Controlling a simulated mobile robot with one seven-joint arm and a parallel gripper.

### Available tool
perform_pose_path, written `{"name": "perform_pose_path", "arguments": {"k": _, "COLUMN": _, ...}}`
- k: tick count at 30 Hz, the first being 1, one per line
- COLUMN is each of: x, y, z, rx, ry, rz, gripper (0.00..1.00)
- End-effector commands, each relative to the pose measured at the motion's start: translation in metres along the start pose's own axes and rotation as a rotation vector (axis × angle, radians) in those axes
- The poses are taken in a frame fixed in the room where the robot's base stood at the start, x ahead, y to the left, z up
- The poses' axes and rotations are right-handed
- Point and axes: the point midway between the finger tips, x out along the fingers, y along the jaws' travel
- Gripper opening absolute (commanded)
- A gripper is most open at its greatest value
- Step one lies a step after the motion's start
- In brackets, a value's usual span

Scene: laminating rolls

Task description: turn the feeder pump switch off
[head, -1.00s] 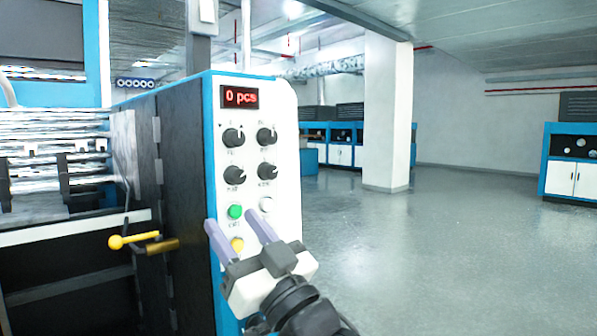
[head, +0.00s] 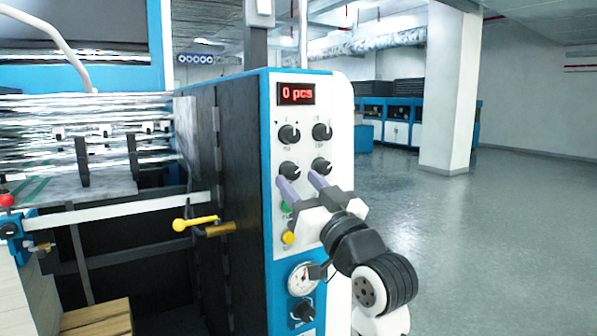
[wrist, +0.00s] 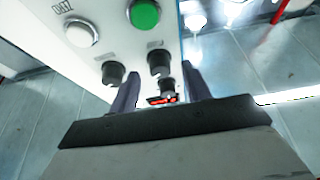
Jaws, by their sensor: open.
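A white control panel (head: 341,107) with a blue edge carries several black knobs in two rows: upper left (head: 289,133), upper right (head: 322,131), lower left (head: 290,169) and lower right (head: 321,166). Another black knob (head: 303,311) sits low, under a round gauge (head: 301,279). The labels are too small to read, so I cannot tell which is the feeder pump switch. My gripper (head: 299,179) is open and empty, its fingertips in front of the panel around the lower knob row. In the wrist view, knobs (wrist: 158,62) show beyond and between the fingers (wrist: 161,74).
A red "0 pcs" display (head: 296,93) tops the panel. A green button (wrist: 144,14) and a white button (wrist: 80,32) are close by. A yellow button (head: 288,238) is below my gripper. A yellow-knobbed lever (head: 181,225) juts out left. Floor at right is clear.

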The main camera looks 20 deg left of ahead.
Motion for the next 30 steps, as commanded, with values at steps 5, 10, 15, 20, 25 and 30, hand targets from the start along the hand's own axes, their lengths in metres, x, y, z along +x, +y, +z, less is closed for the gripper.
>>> {"name": "perform_pose_path", "arguments": {"k": 5, "x": 0.0137, "y": -0.0001, "z": -0.0001, "rx": 0.001, "ry": -0.001, "rz": 0.000, "gripper": 0.48}}
{"name": "perform_pose_path", "arguments": {"k": 10, "x": 0.0153, "y": -0.0002, "z": 0.0006, "rx": 0.000, "ry": 0.000, "rz": 0.000, "gripper": 0.48}}
{"name": "perform_pose_path", "arguments": {"k": 15, "x": 0.0150, "y": -0.0001, "z": 0.0005, "rx": 0.000, "ry": 0.000, "rz": 0.000, "gripper": 0.43}}
{"name": "perform_pose_path", "arguments": {"k": 20, "x": 0.0148, "y": -0.0001, "z": 0.0004, "rx": 0.000, "ry": 0.000, "rz": 0.000, "gripper": 0.22}}
{"name": "perform_pose_path", "arguments": {"k": 25, "x": 0.0147, "y": -0.0001, "z": 0.0004, "rx": 0.000, "ry": 0.000, "rz": 0.000, "gripper": 0.04}}
{"name": "perform_pose_path", "arguments": {"k": 30, "x": 0.0142, "y": 0.0003, "z": 0.0011, "rx": -0.013, "ry": 0.000, "rz": -0.005, "gripper": 0.04}}
